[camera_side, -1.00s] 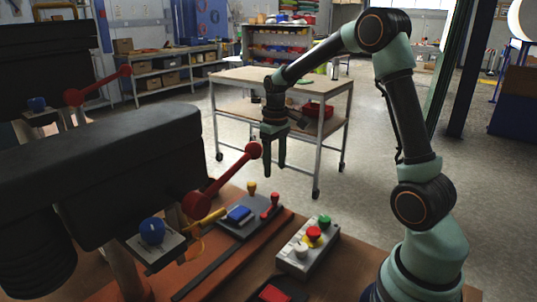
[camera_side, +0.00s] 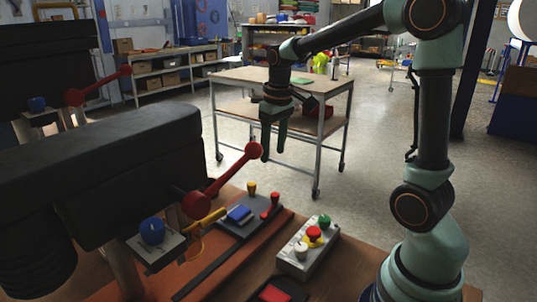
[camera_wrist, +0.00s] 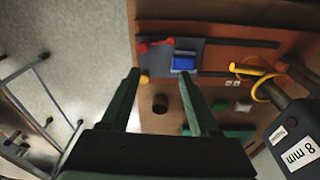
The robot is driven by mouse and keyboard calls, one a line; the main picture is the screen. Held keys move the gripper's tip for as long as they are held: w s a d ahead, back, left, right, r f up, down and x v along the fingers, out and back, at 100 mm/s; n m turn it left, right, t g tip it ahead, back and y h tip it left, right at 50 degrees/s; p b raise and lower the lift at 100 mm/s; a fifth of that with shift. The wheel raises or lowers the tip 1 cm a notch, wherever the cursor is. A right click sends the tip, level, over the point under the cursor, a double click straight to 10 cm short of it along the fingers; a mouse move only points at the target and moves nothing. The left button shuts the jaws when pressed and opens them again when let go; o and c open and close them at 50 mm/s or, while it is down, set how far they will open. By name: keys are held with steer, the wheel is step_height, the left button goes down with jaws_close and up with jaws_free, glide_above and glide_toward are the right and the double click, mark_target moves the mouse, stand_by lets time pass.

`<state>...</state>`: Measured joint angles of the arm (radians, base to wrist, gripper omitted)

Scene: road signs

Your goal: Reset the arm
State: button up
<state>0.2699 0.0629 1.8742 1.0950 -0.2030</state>
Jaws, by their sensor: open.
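My gripper (camera_side: 274,148) hangs in the air above the bench, fingers pointing down, near the round end of the red lever (camera_side: 227,177). In the side view the fingers show apart, with nothing between them. In the wrist view my gripper (camera_wrist: 157,85) is also open and empty, with the bench surface below its two green fingers. My arm stands at the right, raised and bent, reaching left.
The bench holds a button box (camera_side: 308,247) with green, red and white buttons, and a grey panel (camera_side: 247,215) with a blue block and red and yellow knobs. A blue knob (camera_side: 152,231) sits at the left. A wheeled table (camera_side: 245,78) stands behind.

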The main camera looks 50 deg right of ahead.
steer(key=s+a+r+t, duration=0.2)
steer(key=s+a+t, duration=0.2)
steer(key=s+a, duration=0.5)
steer(key=shift+s+a+r+n, duration=0.25)
steer(key=shift+a+r+n, duration=0.15)
steer(key=shift+a, duration=0.35)
